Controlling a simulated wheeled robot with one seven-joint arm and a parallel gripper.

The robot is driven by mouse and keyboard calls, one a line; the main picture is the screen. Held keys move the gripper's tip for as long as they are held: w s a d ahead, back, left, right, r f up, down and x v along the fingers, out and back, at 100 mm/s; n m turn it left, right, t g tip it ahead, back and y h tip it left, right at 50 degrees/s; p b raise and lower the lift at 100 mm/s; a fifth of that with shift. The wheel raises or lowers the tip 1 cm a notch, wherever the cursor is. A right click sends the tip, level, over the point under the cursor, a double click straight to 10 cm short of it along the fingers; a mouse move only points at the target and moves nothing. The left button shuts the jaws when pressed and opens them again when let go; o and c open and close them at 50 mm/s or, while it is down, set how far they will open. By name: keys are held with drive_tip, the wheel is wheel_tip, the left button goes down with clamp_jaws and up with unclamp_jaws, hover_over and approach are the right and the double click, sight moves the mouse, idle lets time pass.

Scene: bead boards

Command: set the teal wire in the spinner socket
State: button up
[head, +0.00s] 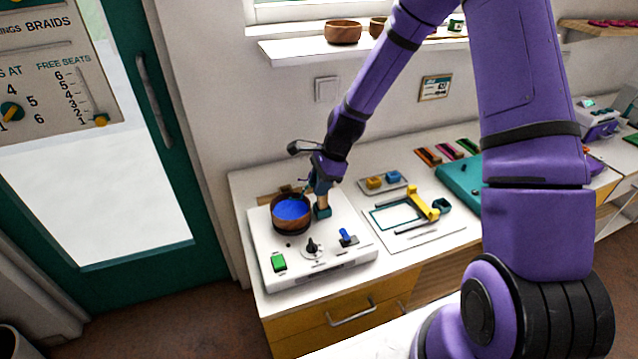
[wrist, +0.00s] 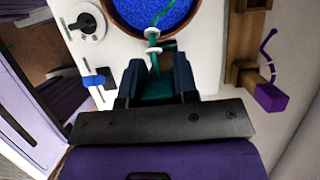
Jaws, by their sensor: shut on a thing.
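The spinner's wooden bowl (head: 292,214) holds blue beads and sits on a white base. It also shows at the top of the wrist view (wrist: 117,18). My gripper (wrist: 156,70) is shut on the teal wire's handle (wrist: 157,90), beside the bowl. The teal wire (wrist: 160,18) runs from the jaws past two white rings and over the blue beads. In the head view, my gripper (head: 314,186) is just right of the bowl, above a tan post (head: 322,200) with a teal foot. I cannot tell whether the handle is seated in the socket.
The base carries a green button (head: 278,262), a black knob (head: 312,247) and a blue slider (head: 347,236). A wooden rack (wrist: 243,70) with a purple wire (wrist: 271,95) stands by the wall.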

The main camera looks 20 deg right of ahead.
drive_tip(key=shift+f, duration=0.35)
drive_tip(key=shift+f, duration=0.7)
drive_tip(key=o, duration=1)
drive_tip(key=shift+r, duration=0.1)
drive_tip(key=shift+r, duration=3.4)
